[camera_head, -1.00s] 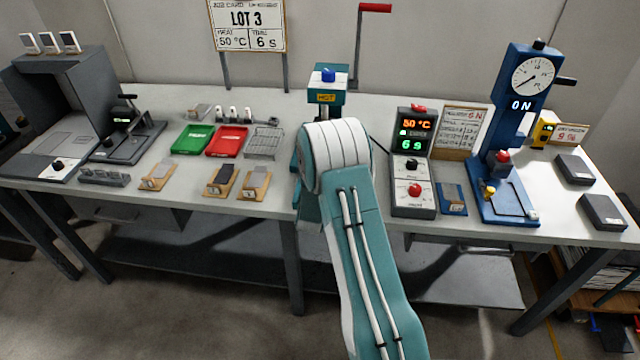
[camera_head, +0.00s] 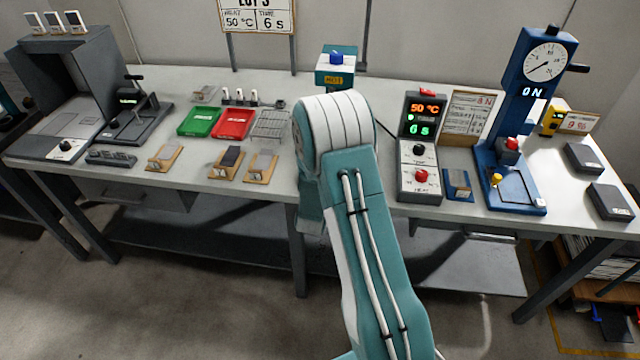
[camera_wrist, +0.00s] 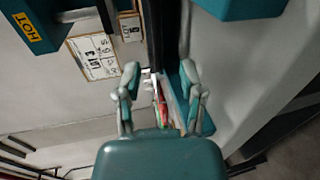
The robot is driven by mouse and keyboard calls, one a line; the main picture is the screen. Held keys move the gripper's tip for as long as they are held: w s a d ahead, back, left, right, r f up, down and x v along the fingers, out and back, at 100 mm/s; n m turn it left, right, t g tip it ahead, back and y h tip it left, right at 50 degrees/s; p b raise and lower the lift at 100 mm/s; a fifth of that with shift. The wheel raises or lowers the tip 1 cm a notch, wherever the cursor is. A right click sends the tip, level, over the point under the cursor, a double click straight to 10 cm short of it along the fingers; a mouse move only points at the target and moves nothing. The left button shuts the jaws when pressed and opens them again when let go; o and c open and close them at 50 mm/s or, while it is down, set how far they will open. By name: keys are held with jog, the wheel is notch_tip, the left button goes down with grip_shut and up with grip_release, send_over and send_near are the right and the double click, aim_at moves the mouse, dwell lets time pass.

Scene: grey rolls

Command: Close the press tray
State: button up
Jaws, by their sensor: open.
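The teal press (camera_head: 335,72) with its yellow HOT label and blue knob stands at the middle of the bench. My own arm hides its lower part and any tray in the head view. The wrist view shows the HOT label (camera_wrist: 27,31) on a teal block at the upper left. My gripper (camera_wrist: 160,78) is open, with its fingers apart and nothing clearly held. A teal, plate-like part (camera_wrist: 176,95) lies beyond or between the fingers; I cannot tell whether it is the tray or whether they touch it.
A control box (camera_head: 420,147) showing 50 °C and a blue gauge press (camera_head: 510,150) stand right of my arm. Green (camera_head: 199,121) and red (camera_head: 233,123) trays, a wire rack (camera_head: 270,124) and several wooden-based pieces lie left. The front strip of bench is mostly clear.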

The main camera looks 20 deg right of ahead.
jog(key=v, duration=0.6)
jog(key=shift+w, duration=0.1)
jog(key=shift+c, duration=0.3)
